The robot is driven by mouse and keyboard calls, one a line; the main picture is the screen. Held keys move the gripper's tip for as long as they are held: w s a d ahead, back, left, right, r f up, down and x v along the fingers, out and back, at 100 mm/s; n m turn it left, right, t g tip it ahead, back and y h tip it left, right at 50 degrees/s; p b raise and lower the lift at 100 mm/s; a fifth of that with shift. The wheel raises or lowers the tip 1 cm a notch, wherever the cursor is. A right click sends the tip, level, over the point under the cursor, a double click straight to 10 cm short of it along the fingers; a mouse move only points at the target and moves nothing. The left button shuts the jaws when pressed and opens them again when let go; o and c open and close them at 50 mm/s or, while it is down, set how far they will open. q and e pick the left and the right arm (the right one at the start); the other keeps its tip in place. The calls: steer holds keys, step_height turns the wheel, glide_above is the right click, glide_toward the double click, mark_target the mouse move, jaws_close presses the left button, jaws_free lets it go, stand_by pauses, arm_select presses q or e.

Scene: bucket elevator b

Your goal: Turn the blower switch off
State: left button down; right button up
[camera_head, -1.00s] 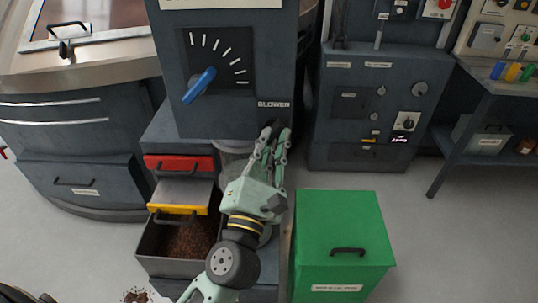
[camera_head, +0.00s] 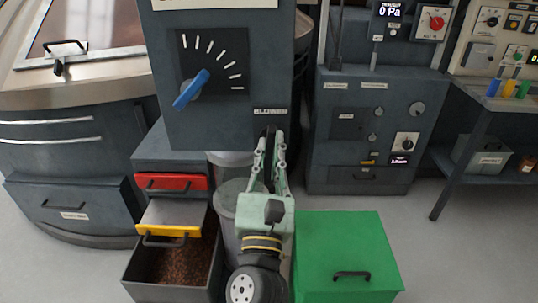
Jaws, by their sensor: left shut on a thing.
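The grey cabinet (camera_head: 220,120) carries a white BLOWER label (camera_head: 270,111) low on its right side. The blower switch sits just under this label and is mostly hidden by my fingers; its position cannot be told. My left gripper (camera_head: 270,140) reaches up from below, with its fingertips at the cabinet face right beneath the label. It is shut on the blower switch. My right gripper is not in view.
A dial with a blue handle (camera_head: 191,89) is above left on the same cabinet. Red (camera_head: 173,182) and yellow (camera_head: 167,231) drawer fronts and a bin of brown granules (camera_head: 128,281) stand below left. A green box (camera_head: 345,240) stands to the right.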

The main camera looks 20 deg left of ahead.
arm_select(q)
steer(key=shift+f, duration=0.1)
steer(key=c, duration=1.8)
jaws_free()
steer(key=shift+o, duration=0.2)
steer(key=v, duration=1.2)
